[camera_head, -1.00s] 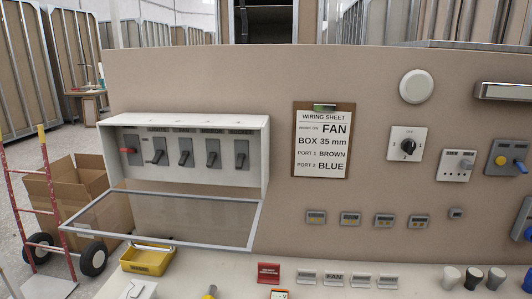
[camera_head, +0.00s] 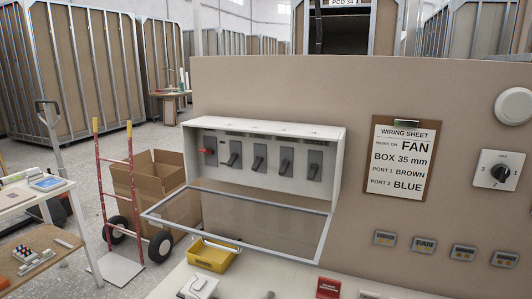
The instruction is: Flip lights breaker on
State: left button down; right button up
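A white breaker box (camera_head: 340,165) is mounted on the beige wall panel. Its clear framed cover (camera_head: 250,214) hangs open, folded down and outward. Inside is a row of grey breakers. The leftmost has a red lever (camera_head: 209,151) pointing left. To its right are several dark levers, starting with the second breaker (camera_head: 233,156), then the third breaker (camera_head: 258,159); these levers point mostly downward. The small labels above the breakers are too blurred to read surely, so I cannot tell which is lights. Neither of my grippers is in view.
A wiring sheet on a clipboard (camera_head: 402,160) and a rotary switch (camera_head: 498,172) are right of the box. A yellow bin (camera_head: 212,256) sits below the cover. A hand truck (camera_head: 115,215), a cardboard box (camera_head: 150,190) and a cluttered table (camera_head: 35,190) stand left.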

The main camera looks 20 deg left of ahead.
aim_at(234, 157)
jog(key=i+l+u, duration=0.1)
jog(key=l+u, duration=0.2)
jog(key=u, duration=0.15)
jog(key=i+l+u, duration=0.1)
jog(key=l+u, duration=0.2)
jog(key=u, duration=0.15)
